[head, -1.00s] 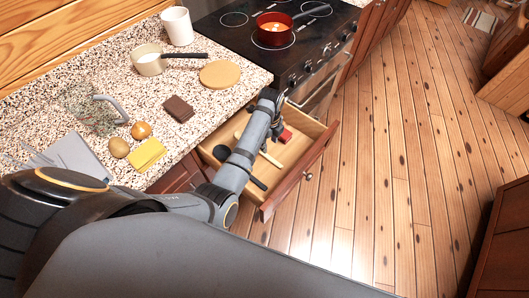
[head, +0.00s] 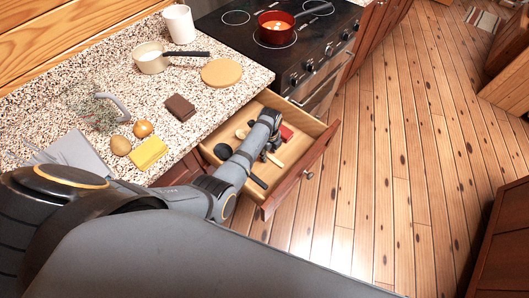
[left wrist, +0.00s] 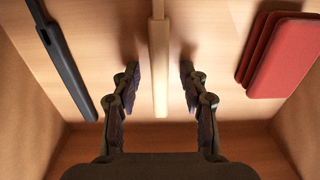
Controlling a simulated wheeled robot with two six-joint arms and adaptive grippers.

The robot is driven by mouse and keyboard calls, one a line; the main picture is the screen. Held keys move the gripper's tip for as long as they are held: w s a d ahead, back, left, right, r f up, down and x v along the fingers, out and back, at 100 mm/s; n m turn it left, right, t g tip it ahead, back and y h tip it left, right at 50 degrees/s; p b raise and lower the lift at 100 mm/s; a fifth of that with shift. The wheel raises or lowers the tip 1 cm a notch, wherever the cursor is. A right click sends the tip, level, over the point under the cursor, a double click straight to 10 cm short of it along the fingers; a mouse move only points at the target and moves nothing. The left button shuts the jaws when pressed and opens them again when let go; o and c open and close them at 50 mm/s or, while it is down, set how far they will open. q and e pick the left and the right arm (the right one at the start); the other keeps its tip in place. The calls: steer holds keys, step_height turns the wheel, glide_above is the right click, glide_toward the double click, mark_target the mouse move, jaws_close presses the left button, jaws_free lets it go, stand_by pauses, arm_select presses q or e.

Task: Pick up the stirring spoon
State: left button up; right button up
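The wooden stirring spoon (head: 275,160) lies in the open drawer, partly hidden by my left arm in the head view. Its pale straight handle (left wrist: 158,40) runs down the middle of the left wrist view. My left gripper (left wrist: 160,84) is open, with one finger on each side of the handle and a gap to it on both sides. In the head view the left gripper (head: 268,154) points down into the drawer. The spoon's far end is out of the left wrist view. My right gripper is not in view.
The drawer (head: 311,163) also holds a black-handled utensil (left wrist: 66,62) left of the spoon and a red stacked item (left wrist: 282,55) to its right. The drawer's front wall (left wrist: 160,147) is close. The countertop (head: 215,110) holds pots, food and a yellow block (head: 148,153).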

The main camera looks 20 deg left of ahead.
arm_select(q)
jaws_close()
steer(key=shift+r, duration=0.1)
